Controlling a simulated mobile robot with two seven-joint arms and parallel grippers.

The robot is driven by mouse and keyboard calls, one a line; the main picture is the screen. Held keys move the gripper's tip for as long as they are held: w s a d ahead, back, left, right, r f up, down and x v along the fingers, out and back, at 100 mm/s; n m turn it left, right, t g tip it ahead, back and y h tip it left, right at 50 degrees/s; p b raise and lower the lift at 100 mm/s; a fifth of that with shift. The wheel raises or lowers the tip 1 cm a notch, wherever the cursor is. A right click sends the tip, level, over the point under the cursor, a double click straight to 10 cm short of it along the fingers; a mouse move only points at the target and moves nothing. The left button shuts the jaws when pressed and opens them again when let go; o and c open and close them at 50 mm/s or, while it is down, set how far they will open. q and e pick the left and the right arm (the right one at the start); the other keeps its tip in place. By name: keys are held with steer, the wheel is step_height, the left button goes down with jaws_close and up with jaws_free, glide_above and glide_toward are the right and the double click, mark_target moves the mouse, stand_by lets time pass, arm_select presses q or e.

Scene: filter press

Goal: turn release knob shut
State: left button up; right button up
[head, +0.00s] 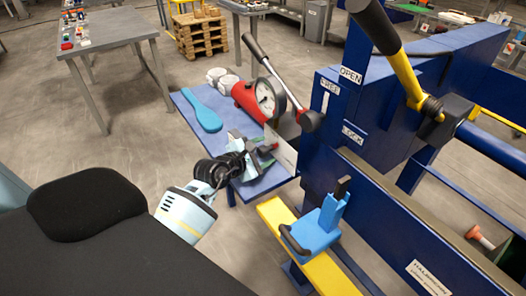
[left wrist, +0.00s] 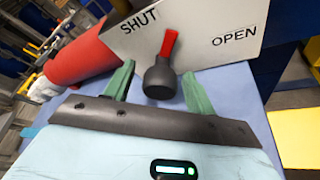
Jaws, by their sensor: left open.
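The release knob (left wrist: 160,76) is black with a red pointer and sits before a pale plate (left wrist: 195,38) marked SHUT at left and OPEN at right. Its red pointer stands nearly upright, leaning slightly right, between the two words. My left gripper (head: 264,158) is open, with one green finger on each side of the knob in the left wrist view. Gaps show between the fingers and the knob there. In the head view the plate (head: 281,150) is edge-on and the knob is hidden by the gripper. My right gripper is not in view.
The blue press (head: 345,120) stands right of the gripper. A yellow beam (head: 275,215) with a blue handled block (head: 316,232) is in front.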

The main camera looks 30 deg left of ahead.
arm_select(q)
steer(key=c, duration=0.9)
steer(key=shift+c, duration=0.2)
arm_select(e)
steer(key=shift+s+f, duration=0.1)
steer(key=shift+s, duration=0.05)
arm_select(q)
steer(key=shift+w+r+n+p, duration=0.1)
steer(key=shift+r+n+p, duration=0.15)
steer(key=shift+n+p, duration=0.35)
steer(key=shift+a+n+g+h+p, duration=0.1)
steer(key=shift+n+g+h+p, duration=0.45)
steer(key=shift+n+h, duration=0.2)
steer(key=shift+f+n+h, duration=0.15)
steer(key=shift+n+h, duration=0.2)
steer(key=shift+n, duration=0.4)
steer(key=shift+f+n+g+h+p, duration=0.1)
steer(key=shift+n+g+h+p, duration=0.3)
steer(key=shift+n, duration=0.2)
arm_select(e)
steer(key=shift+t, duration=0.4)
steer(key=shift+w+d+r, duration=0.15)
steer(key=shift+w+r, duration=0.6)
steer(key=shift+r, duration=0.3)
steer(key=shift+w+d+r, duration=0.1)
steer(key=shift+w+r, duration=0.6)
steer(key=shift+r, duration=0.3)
